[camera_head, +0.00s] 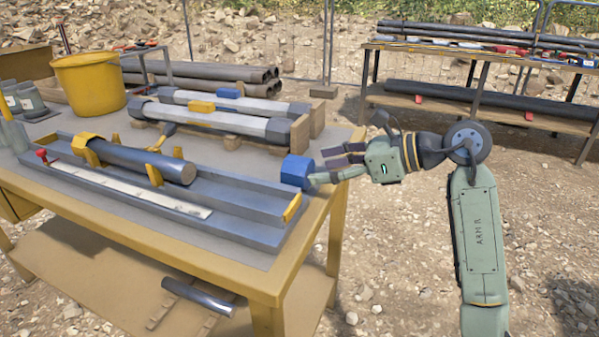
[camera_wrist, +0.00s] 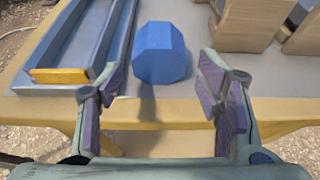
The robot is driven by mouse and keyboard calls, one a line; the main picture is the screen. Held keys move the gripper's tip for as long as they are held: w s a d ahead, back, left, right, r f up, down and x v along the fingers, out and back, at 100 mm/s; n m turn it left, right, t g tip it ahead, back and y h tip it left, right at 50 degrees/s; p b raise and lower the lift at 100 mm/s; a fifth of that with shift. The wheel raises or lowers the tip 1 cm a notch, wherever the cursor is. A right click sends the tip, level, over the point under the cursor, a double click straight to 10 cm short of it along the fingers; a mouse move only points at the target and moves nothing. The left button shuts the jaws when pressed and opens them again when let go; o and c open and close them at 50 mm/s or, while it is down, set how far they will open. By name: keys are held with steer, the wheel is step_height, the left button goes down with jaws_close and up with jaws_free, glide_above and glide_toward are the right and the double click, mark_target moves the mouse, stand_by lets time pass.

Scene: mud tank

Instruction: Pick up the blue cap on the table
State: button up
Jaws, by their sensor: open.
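The blue cap (camera_head: 296,171) is a faceted block near the right end of the table (camera_head: 262,262), just right of the long grey tray. In the wrist view the blue cap (camera_wrist: 160,53) stands on the table top, beyond the fingertips and between their lines. My gripper (camera_head: 332,165) is open and empty, just right of the cap in the head view. The wrist view shows the two fingers of my gripper (camera_wrist: 162,88) spread wide on both sides, with a gap to the cap. In the head view one finger overlaps the cap's right edge.
The grey tray (camera_head: 240,232) with a dark core lies left of the cap. Wooden cradles (camera_head: 299,135) with grey tubes stand behind it. A yellow bucket (camera_head: 88,85) is at the back left. A second bench (camera_head: 470,98) stands at the back right.

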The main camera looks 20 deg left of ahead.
mark_target(310, 169)
steer(key=shift+p+x, duration=0.55)
steer(key=shift+x, duration=2.45)
steer(key=shift+a+r, duration=0.1)
steer(key=shift+r, duration=0.05)
steer(key=shift+c, duration=0.5)
steer(key=c, duration=0.8)
